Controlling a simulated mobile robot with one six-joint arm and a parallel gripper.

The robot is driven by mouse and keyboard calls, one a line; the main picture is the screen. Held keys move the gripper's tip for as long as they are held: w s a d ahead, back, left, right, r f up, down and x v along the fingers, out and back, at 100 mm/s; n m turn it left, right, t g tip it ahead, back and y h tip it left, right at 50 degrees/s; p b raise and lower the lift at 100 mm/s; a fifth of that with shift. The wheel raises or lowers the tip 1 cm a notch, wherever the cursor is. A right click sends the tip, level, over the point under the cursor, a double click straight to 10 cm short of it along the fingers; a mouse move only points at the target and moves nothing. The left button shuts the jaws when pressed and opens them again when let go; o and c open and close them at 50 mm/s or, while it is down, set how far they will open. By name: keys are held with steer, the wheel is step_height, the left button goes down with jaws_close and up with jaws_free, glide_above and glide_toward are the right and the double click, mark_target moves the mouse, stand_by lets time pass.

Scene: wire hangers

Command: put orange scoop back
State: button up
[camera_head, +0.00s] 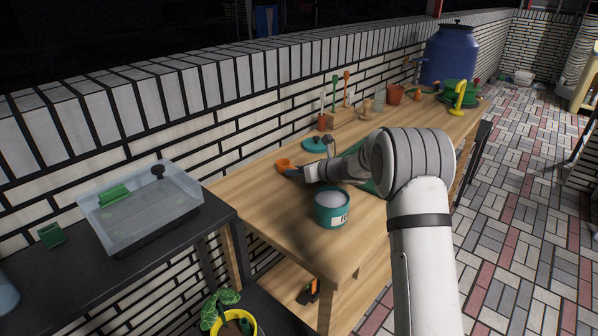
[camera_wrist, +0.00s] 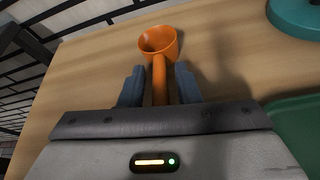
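The orange scoop (camera_head: 283,165) lies on the wooden table, near its wall side. In the wrist view the scoop (camera_wrist: 158,42) has its round cup pointing away from me and its handle running back toward my gripper. My gripper (camera_wrist: 159,78) is open, with one finger on each side of the handle and a gap showing on both sides. In the head view my gripper (camera_head: 294,173) is low over the table, just beside the scoop. A teal tub (camera_head: 331,212) with pale contents stands nearer on the table.
A teal lid (camera_head: 314,145) lies behind my gripper. A wooden block (camera_head: 342,117) with upright tools stands by the brick wall. A green tray (camera_head: 371,187) is partly hidden by my arm. A clear bin (camera_head: 140,208) sits on the black table at left. The front table corner is clear.

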steer(key=shift+o, duration=0.3)
steer(key=shift+r, duration=0.2)
steer(key=p+v, duration=0.1)
steer(key=v, duration=1.1)
